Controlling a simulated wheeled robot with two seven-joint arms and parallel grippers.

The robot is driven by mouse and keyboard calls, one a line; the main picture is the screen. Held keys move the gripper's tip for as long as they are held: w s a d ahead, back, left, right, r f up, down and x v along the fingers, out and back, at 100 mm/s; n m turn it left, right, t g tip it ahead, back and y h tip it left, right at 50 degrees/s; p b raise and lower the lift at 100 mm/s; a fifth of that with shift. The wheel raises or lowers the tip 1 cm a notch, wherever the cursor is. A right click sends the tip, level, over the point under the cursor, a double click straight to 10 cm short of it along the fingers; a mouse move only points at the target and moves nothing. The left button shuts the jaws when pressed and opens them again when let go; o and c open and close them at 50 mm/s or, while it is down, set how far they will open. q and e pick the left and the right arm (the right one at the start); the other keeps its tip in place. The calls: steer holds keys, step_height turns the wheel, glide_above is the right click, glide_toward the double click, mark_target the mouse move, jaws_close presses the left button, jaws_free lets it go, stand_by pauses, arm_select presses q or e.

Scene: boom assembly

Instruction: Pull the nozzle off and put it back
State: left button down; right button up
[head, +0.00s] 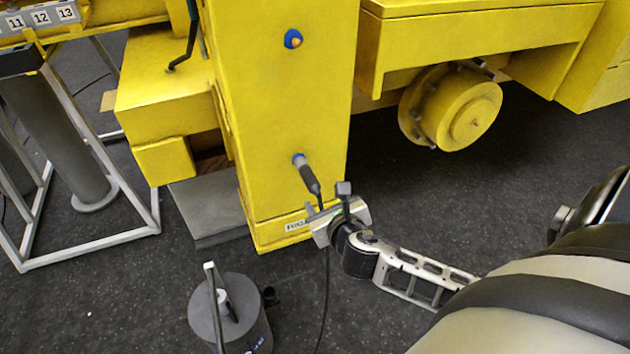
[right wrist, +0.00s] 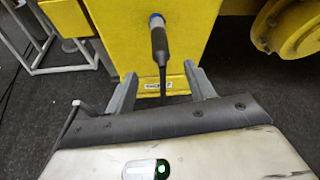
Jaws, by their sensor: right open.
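The dark grey nozzle (head: 308,174) sits in the lower blue-ringed socket (head: 298,158) low on the yellow column's front face, tilted down to the right. A thin black cable (head: 325,290) hangs from it to the floor. My right gripper (head: 326,200) is open and empty just below the nozzle. In the right wrist view, the nozzle (right wrist: 160,42) stands ahead of and above the spread fingers (right wrist: 161,72). Its cable runs down between them. The fingers appear apart from the nozzle. My left gripper is not in view.
The yellow column (head: 277,110) has another blue-ringed fitting (head: 293,39) higher up. A grey canister (head: 231,312) with an upright handle stands on the floor at the bottom. A metal frame (head: 90,247) is at the left, a yellow wheel (head: 455,105) at the right. Dark floor lies open at right.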

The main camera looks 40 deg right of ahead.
mark_target(315, 187)
steer(key=b+x, duration=0.1)
steer(key=x, duration=1)
jaws_close()
